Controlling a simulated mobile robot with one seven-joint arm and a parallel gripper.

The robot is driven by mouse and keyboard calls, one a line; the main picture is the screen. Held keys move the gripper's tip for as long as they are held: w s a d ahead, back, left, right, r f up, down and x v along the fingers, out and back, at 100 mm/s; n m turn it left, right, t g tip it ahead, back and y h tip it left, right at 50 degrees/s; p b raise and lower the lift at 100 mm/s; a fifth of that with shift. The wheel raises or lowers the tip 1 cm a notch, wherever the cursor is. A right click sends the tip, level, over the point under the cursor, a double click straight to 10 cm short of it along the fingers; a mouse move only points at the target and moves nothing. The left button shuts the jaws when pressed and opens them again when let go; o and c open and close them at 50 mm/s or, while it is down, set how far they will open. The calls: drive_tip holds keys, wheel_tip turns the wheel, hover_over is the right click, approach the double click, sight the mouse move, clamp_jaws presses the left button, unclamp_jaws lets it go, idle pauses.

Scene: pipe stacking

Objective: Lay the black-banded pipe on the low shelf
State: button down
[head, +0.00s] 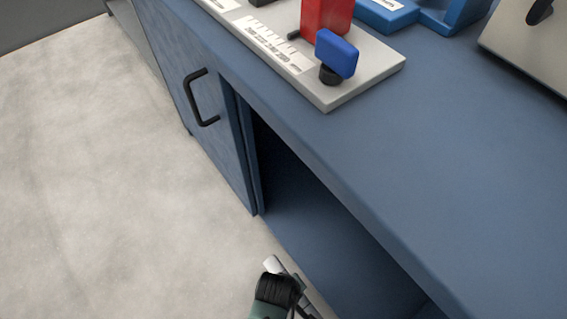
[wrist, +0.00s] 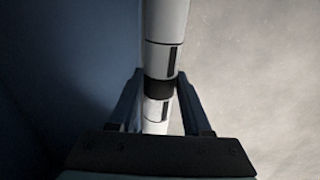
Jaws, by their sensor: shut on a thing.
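The black-banded pipe (wrist: 164,57) is white with thin dark markings and a black band. In the wrist view it runs from the top edge down between the two fingers of my gripper (wrist: 160,78), which is shut on it at the band. In the head view my gripper is at the bottom edge, partly cut off, with a short pale piece of the pipe (head: 273,264) showing past it. The low shelf appears to be the blue floor (head: 315,235) of the open bay under the bench top. The pipe is just outside this opening; its far end is hidden.
The blue bench top (head: 440,190) overhangs the bay. A cabinet door with a black handle (head: 202,98) is left of it. A pale board (head: 370,72) with red and blue parts sits on top. The grey floor (head: 110,190) is clear.

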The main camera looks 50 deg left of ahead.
drive_tip(key=b, duration=0.9)
approach(327, 270)
drive_tip(key=shift+w+a+f+b, duration=0.1)
drive_tip(key=shift+w+f+b, duration=0.15)
drive_tip(key=shift+f+b, duration=0.55)
drive_tip(key=shift+w+d+f+b, duration=0.1)
drive_tip(key=shift+w+f+b, duration=0.2)
drive_tip(key=shift+f+b, duration=0.5)
drive_tip(key=shift+w+a+f+b, duration=0.1)
drive_tip(key=shift+w+f+b, duration=0.15)
drive_tip(key=shift+f+b, duration=0.55)
drive_tip(key=shift+f, duration=0.15)
drive_tip(key=shift+f, duration=0.6)
drive_tip(key=shift+c, duration=2.1)
unclamp_jaws()
drive_tip(key=shift+o, duration=0.8)
drive_tip(key=shift+s, duration=0.1)
wheel_tip(327, 270, up, 13)
drive_tip(key=s+p, duration=0.2)
drive_tip(key=p, duration=0.8)
drive_tip(key=shift+s, duration=0.1)
